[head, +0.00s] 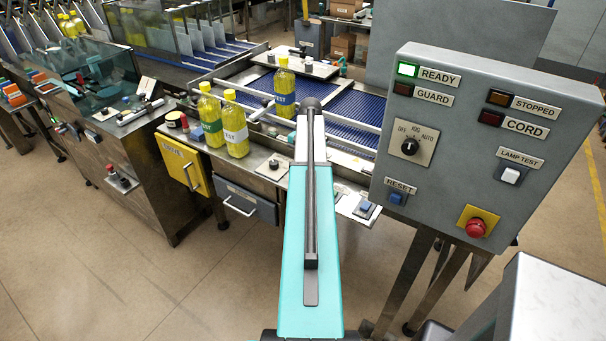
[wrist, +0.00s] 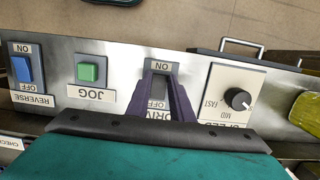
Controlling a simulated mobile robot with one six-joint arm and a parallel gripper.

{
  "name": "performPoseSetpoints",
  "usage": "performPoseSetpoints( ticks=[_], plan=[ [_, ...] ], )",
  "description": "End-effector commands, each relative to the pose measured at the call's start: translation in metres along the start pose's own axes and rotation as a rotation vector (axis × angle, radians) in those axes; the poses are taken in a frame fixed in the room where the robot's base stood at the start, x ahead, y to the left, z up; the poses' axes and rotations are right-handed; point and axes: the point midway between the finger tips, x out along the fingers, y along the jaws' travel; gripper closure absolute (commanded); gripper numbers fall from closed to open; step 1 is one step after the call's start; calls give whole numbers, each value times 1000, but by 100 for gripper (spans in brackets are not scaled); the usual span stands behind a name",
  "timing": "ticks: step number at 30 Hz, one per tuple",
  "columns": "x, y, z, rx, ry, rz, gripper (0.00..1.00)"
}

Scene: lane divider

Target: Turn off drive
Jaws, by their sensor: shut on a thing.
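The DRIVE switch (wrist: 159,84) is a dark toggle on a silver panel, with an ON label above it and an OFF label below it in the upside-down wrist view. My gripper (wrist: 161,80) has its two dark fingers on either side of the toggle and is shut on it. The fingers partly cover the DRIVE label, and which way the toggle is set is hard to tell. In the head view my teal arm hides the switch and the gripper.
On the same panel are a green JOG button (wrist: 91,69), a blue REVERSE switch (wrist: 22,68) and a SPEED knob (wrist: 238,98). A grey control box (head: 455,150) with a lit READY lamp (head: 408,69) stands at right. Yellow bottles (head: 236,128) stand by the blue conveyor.

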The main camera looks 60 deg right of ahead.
Motion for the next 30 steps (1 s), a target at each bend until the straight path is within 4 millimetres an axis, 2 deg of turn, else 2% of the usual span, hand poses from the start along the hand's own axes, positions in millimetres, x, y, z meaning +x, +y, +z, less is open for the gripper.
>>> performPoseSetpoints(
  ticks=[7, 18, 19, 22, 30],
  plan=[
    [-2, 0, -4, 1, -83, 1, 100],
    [-1, 0, -3, 0, -94, 0, 100],
    [-1, 0, -3, 0, -94, 0, 76],
    [-1, 0, -3, -1, -94, 0, 61],
    [-2, 0, -3, -1, -93, 0, 61]
  ],
)
